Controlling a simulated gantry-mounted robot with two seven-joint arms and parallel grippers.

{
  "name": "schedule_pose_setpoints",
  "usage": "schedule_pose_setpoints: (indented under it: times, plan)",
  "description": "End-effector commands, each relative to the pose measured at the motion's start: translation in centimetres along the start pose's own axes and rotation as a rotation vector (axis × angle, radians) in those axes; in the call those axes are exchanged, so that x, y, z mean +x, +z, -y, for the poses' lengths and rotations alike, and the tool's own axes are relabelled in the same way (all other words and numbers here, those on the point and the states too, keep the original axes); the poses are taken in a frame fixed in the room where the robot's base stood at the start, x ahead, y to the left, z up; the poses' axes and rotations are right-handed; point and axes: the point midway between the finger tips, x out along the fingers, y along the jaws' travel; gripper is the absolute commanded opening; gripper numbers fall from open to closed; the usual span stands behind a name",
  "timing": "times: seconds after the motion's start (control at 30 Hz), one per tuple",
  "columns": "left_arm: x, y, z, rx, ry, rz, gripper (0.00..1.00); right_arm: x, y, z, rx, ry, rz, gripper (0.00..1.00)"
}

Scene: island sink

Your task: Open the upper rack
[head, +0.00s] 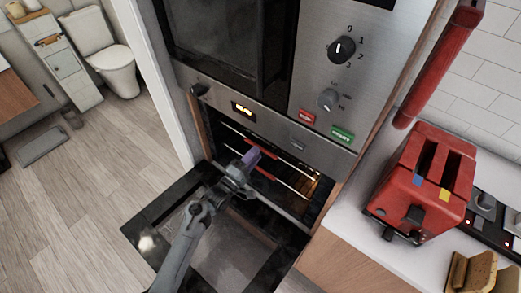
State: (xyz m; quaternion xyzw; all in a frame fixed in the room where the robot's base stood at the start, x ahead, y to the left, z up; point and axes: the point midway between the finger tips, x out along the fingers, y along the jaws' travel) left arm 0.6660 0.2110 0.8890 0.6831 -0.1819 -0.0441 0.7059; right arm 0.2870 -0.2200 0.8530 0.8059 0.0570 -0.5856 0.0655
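The oven (320,137) is built into a tall cabinet. Its black glass door (150,222) is folded down. Inside the lit cavity, thin metal racks show, with a red strip at the front of the upper rack (267,146) and another red piece (263,173) lower down. My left gripper (251,157) reaches over the open door to the oven mouth, its purple fingertips close to the racks. Whether it touches a rack, and whether its fingers are apart, I cannot tell. The gripper hides part of the cavity. My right gripper is not in view.
A red toaster (425,180) stands on the white counter (350,218) at the right, near bread slices (475,272). A red bar (440,65) slants above the counter. Knobs (341,49) sit above the oven. Wooden floor (90,200) lies open at left.

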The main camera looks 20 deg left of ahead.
Motion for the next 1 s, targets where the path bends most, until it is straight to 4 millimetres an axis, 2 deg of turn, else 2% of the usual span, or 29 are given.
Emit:
schedule_pose_setpoints:
  times: [0.1,0.3,0.7,0.93,1.0]
  plan:
    - [1.8,0.0,0.1,0.000,0.000,0.001,0.36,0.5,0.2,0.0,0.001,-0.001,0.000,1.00]
    - [3.5,0.0,0.1,0.000,-0.001,0.000,0.36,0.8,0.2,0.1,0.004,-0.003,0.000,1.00]
    - [4.0,0.0,0.0,0.000,-0.002,0.000,0.36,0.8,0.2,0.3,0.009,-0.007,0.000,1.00]
    - [3.9,0.0,0.0,0.000,-0.001,0.000,0.01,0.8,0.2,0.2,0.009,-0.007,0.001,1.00]
    - [3.9,0.0,0.0,0.000,-0.001,0.000,0.00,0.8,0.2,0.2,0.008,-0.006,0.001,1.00]
